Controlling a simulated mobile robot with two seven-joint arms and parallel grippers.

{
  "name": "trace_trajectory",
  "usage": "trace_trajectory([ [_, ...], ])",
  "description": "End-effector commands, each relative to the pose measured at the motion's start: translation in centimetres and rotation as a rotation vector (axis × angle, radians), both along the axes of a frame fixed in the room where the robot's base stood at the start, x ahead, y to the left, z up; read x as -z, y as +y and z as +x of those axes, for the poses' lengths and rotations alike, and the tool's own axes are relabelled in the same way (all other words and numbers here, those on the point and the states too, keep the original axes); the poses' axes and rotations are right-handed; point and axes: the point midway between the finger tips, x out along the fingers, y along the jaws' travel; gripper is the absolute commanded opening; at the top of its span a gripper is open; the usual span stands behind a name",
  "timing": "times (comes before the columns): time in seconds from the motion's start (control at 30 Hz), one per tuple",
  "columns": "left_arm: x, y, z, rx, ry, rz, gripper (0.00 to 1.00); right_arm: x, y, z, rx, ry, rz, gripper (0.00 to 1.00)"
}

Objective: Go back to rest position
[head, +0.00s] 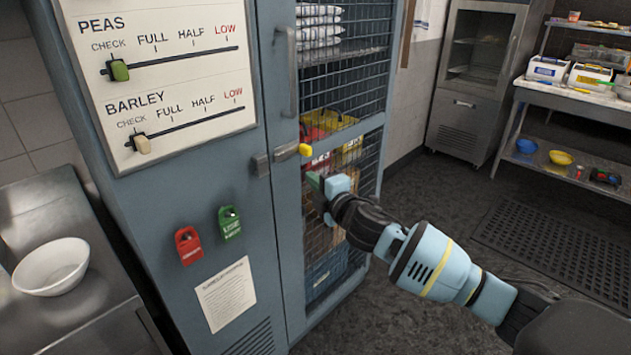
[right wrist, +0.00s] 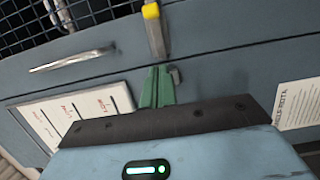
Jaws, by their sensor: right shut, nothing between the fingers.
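My right gripper (head: 316,183) is in front of the mesh door of the grey-blue cabinet (head: 190,185), just below the latch with a yellow tip (head: 305,150). In the right wrist view its green fingers (right wrist: 156,88) are together with nothing between them, and the latch (right wrist: 151,12) lies just beyond their tips. I cannot tell whether the fingers touch the latch. The mesh door (head: 345,60) looks shut. My left gripper is not in view.
A board with PEAS and BARLEY sliders (head: 160,75) is on the cabinet front, above red (head: 188,245) and green (head: 229,222) tags. A white bowl (head: 52,267) sits on a steel counter at left. A steel fridge (head: 478,75) and shelves stand behind. Floor at centre right is clear.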

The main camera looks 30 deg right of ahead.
Motion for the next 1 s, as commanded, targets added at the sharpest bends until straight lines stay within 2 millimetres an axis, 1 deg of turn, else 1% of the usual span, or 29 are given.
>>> trace_trajectory([
  [0.53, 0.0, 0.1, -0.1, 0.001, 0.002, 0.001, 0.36, 0.0, 0.0, -0.2, 0.0, 0.0, 0.0, 0.0],
  [0.63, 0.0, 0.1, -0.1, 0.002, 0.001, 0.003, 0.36, 0.8, 0.3, -0.5, -0.004, 0.014, 0.017, 0.0],
  [0.67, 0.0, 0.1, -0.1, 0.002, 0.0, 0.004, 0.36, 1.4, 0.5, -0.7, -0.008, 0.023, 0.029, 0.0],
  [0.77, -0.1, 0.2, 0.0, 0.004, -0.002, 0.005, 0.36, 4.5, 1.8, -2.2, -0.023, 0.08, 0.1, 0.0],
  [0.87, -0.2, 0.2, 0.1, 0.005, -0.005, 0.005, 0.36, 8.9, 3.5, -4.8, -0.037, 0.163, 0.216, 0.0],
  [0.9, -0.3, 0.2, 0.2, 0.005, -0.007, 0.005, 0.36, 10.7, 4.1, -6.1, -0.039, 0.201, 0.267, 0.0],
  [0.97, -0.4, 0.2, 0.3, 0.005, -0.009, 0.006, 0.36, 13.3, 5.1, -8.1, -0.039, 0.256, 0.347, 0.0],
  [1.0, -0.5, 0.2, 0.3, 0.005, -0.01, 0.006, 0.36, 15.0, 5.7, -9.5, -0.036, 0.291, 0.4, 0.0],
])
